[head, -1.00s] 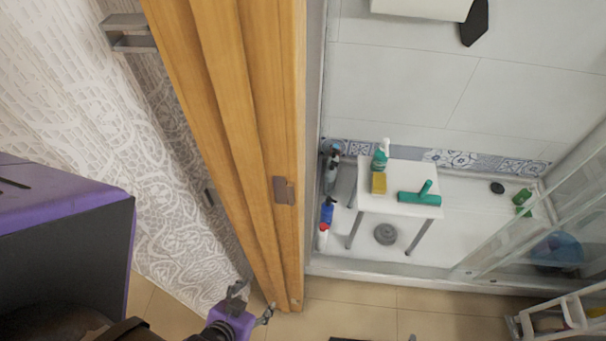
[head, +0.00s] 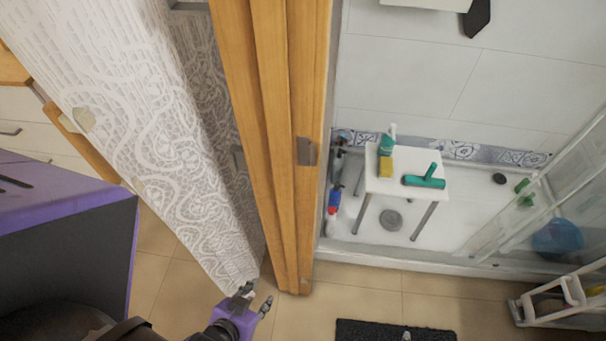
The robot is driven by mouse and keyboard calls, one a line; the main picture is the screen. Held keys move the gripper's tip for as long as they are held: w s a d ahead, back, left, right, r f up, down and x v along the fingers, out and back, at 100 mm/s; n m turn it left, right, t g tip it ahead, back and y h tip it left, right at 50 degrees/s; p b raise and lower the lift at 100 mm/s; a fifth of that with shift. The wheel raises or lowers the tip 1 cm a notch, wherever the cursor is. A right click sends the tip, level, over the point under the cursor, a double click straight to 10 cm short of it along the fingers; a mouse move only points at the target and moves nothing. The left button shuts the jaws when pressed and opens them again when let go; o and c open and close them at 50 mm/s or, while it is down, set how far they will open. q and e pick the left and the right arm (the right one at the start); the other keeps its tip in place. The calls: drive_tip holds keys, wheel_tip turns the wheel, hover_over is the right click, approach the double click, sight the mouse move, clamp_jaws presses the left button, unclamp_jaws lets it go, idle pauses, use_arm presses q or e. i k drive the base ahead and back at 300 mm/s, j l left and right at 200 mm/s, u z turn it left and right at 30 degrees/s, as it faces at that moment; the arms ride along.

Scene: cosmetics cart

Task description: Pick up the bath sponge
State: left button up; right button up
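A yellow block that looks like the bath sponge (head: 386,168) stands on the white stool (head: 409,187) in the shower, in front of a green spray bottle (head: 387,143). My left gripper (head: 258,298) is low in the head view, near the foot of the wooden folding door. Its fingers are spread and nothing shows between them. It is well apart from the sponge, to the lower left. A small grey tip at the bottom edge may be my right gripper (head: 407,336); its fingers are too cut off to read.
The wooden folding door (head: 281,140) and patterned curtain (head: 165,130) stand left of the shower. A green squeegee (head: 425,181) lies on the stool. Glass panels (head: 555,205) and a white step stool (head: 565,300) are right. A dark mat (head: 375,330) lies on the tiled floor.

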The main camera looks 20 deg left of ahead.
sight(385, 172)
drive_tip(key=k+u, duration=0.15)
drive_tip(key=u, duration=0.3)
drive_tip(key=k+j+u, duration=0.1)
drive_tip(key=u, duration=0.4)
drive_tip(key=i+l+u, duration=0.1)
drive_tip(key=u, duration=0.35)
drive_tip(key=l+u, duration=0.45)
drive_tip(key=i+l, duration=0.1)
drive_tip(key=l, duration=0.35)
drive_tip(key=i+l, duration=0.1)
drive_tip(key=l, duration=0.3)
drive_tip(key=i+l, duration=0.1)
drive_tip(key=l, duration=0.35)
drive_tip(key=i+l, duration=0.1)
drive_tip(key=l, duration=0.3)
